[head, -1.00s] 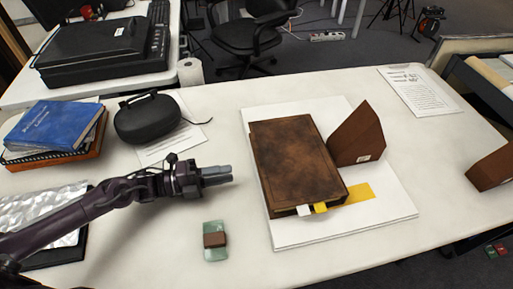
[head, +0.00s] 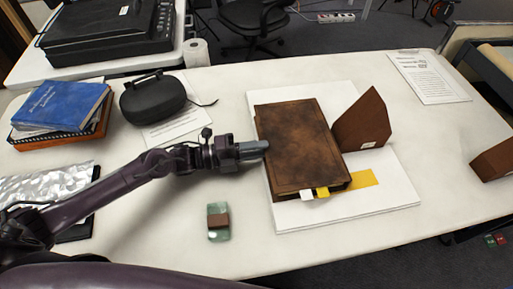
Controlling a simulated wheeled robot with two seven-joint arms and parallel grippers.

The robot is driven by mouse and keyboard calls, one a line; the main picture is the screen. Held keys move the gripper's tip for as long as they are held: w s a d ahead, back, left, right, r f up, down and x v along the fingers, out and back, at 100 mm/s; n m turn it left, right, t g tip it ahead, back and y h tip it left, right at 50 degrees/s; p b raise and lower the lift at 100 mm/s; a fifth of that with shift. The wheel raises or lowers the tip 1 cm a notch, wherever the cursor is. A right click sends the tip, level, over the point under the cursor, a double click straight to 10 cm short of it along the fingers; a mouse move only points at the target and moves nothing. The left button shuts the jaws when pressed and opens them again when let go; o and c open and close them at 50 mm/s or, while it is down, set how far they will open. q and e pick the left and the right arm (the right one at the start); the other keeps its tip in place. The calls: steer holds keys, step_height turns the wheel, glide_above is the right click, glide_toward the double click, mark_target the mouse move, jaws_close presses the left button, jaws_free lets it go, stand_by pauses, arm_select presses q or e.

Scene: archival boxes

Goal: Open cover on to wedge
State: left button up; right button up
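The brown leather book (head: 300,145) lies closed on a white board (head: 385,205), with white and yellow tabs at its lower edge. A brown wedge (head: 363,122) stands on the board just right of the book. Another brown wedge (head: 492,161) sits at the table's right edge. My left gripper (head: 266,147) is at the book's left edge, fingers pointing right. Its fingers look close together; whether they touch the cover or hold anything is unclear. My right gripper is not in view.
A green glass piece with a brown band (head: 218,222) lies below my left arm. Blue and orange books (head: 62,107), a black case (head: 152,97) and a paper sheet (head: 430,78) are on the table. The front right of the table is clear.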

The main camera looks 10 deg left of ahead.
arm_select(q)
jaws_close()
stand_by(1.4)
